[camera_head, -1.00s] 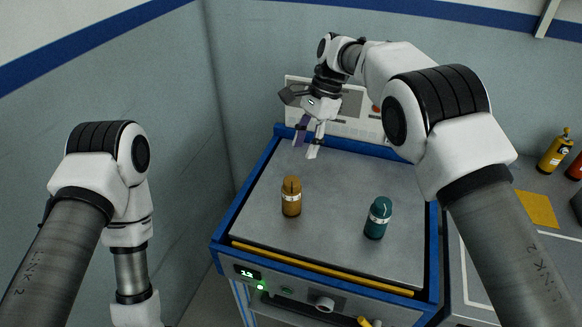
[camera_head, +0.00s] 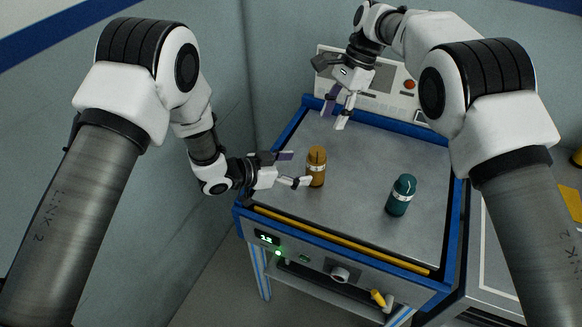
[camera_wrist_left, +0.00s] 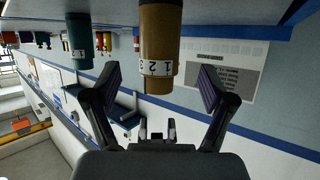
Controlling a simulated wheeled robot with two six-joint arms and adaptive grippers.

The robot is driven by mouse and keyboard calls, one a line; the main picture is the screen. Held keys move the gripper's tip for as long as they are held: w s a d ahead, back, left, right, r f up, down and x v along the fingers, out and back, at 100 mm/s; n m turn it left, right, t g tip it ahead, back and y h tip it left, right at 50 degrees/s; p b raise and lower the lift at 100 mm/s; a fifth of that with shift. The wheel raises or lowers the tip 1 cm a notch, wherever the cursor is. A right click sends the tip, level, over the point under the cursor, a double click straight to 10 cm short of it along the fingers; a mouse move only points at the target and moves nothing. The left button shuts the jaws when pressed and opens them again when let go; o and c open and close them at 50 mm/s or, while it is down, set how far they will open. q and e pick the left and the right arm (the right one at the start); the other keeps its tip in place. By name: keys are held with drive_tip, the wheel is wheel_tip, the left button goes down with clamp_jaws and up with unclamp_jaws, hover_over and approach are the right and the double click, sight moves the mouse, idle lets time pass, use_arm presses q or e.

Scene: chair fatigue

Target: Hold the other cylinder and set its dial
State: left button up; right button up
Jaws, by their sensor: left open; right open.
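The amber cylinder (camera_head: 316,167) stands upright on the grey bench top, with a white band. In the left wrist view the amber cylinder (camera_wrist_left: 160,40) appears upside down between the open fingers, and its white band (camera_wrist_left: 158,68) shows digits. The teal cylinder (camera_head: 401,195) stands to its right, also in the left wrist view (camera_wrist_left: 80,40). My left gripper (camera_head: 300,168) is open, its fingertips just left of the amber cylinder, not closed on it. My right gripper (camera_head: 334,115) is open and empty above the back of the bench.
The bench top has a raised blue rim (camera_head: 450,215) and a yellow front strip (camera_head: 340,240).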

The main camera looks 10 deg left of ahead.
sight(307, 167)
use_arm(q)
drive_tip(key=x, duration=0.7)
drive_tip(key=shift+a, duration=0.1)
drive_tip(key=shift+s, duration=0.1)
